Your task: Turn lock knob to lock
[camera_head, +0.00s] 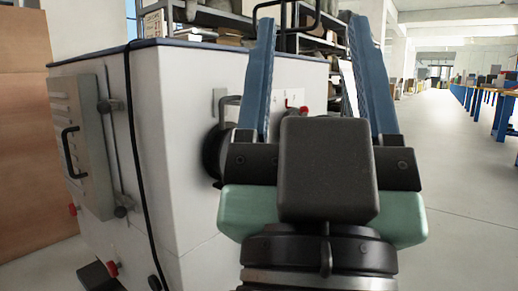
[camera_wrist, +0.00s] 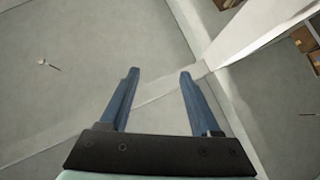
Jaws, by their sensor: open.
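A white machine cabinet (camera_head: 190,100) with a dark blue top edge stands left of centre in the head view. Its left face carries a grey door panel (camera_head: 88,150) with a black handle (camera_head: 70,152), a vertical rod and a small dark knob (camera_head: 121,211) at the rod's lower end. Red knobs show low on the cabinet (camera_head: 72,209) (camera_head: 112,268). I cannot tell which part is the lock knob. My gripper (camera_head: 313,22) is open and empty, its blue fingers pointing up, in front of the cabinet's right face. It also shows in the wrist view (camera_wrist: 160,73), over floor.
A dark round part (camera_head: 212,152) on the cabinet's right face is partly hidden by my gripper. Shelves with boxes (camera_head: 235,22) stand behind. A brown panel (camera_head: 25,130) is at far left. Open floor (camera_head: 465,190) and blue benches (camera_head: 485,98) lie right.

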